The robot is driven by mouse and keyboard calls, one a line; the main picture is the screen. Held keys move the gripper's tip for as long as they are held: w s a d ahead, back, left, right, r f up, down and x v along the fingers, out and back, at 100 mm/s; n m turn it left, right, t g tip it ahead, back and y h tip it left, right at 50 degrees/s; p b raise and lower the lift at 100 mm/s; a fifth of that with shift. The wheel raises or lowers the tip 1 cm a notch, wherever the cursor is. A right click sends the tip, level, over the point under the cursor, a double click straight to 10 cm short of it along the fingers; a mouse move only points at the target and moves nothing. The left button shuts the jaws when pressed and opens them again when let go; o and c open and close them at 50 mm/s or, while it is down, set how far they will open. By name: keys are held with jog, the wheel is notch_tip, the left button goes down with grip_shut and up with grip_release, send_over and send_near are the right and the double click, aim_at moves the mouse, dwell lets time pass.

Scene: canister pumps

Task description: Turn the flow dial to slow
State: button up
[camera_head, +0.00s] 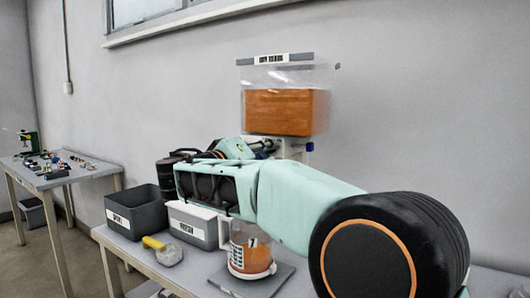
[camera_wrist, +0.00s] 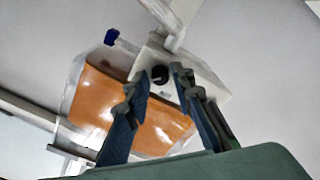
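The flow dial (camera_wrist: 160,73) is a small black round knob on the white pump housing (camera_wrist: 208,78). In the wrist view it appears between the two fingertips of my gripper (camera_wrist: 160,77), with a gap on each side. My gripper is open; whether its tips reach around the dial or stop short of it, I cannot tell. The dial's setting is too small to read.
On the table below are a dark grey bin (camera_head: 137,211), a lighter grey labelled bin (camera_head: 195,226), a yellow-handled scoop (camera_head: 165,250), and a clear jug (camera_head: 248,247) with orange contents on a dark flat plate (camera_head: 270,283). A side table (camera_head: 65,173) holds small parts. The wall stands close behind the tank.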

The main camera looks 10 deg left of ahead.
jog(key=shift+c, duration=0.2)
grip_shut()
jog(key=shift+r, duration=0.1)
jog(key=shift+n+p, duration=6.45)
jog(key=shift+n, duration=2.45)
